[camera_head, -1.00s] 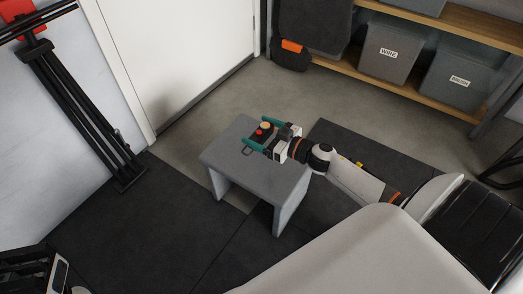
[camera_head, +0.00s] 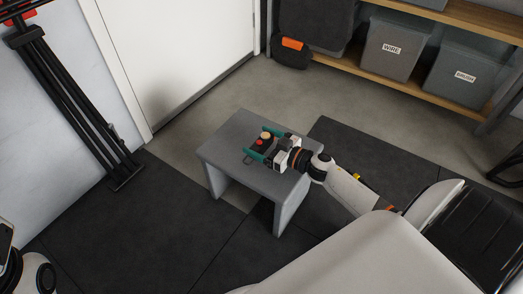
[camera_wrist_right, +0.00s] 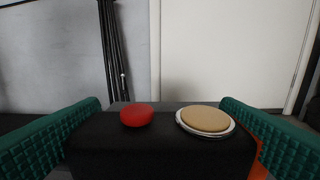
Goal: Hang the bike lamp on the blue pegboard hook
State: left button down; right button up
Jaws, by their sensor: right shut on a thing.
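The bike lamp (camera_head: 265,142) has a black body with a red button and a round beige disc in a pale rim. The right wrist view shows its black face (camera_wrist_right: 160,148) close up, filling the space between the fingers. My right gripper (camera_head: 264,146) has teal ribbed fingers and is shut on the lamp, one finger on each side. The lamp is over the grey stool top; I cannot tell whether it touches it. A thin grey loop shows at its near left. The blue pegboard hook is not in view.
The grey stool (camera_head: 230,147) stands partly on dark floor mats (camera_head: 150,215). A folded black tripod-like stand (camera_head: 75,110) leans at the left wall. A white door (camera_head: 175,55) is behind. Shelves with grey bins (camera_head: 390,47) are at the back right. Floor left of the stool is clear.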

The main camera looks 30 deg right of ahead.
jog(key=shift+f, duration=1)
jog(key=shift+f, duration=0.25)
jog(key=o, duration=0.9)
jog(key=shift+c, duration=0.2)
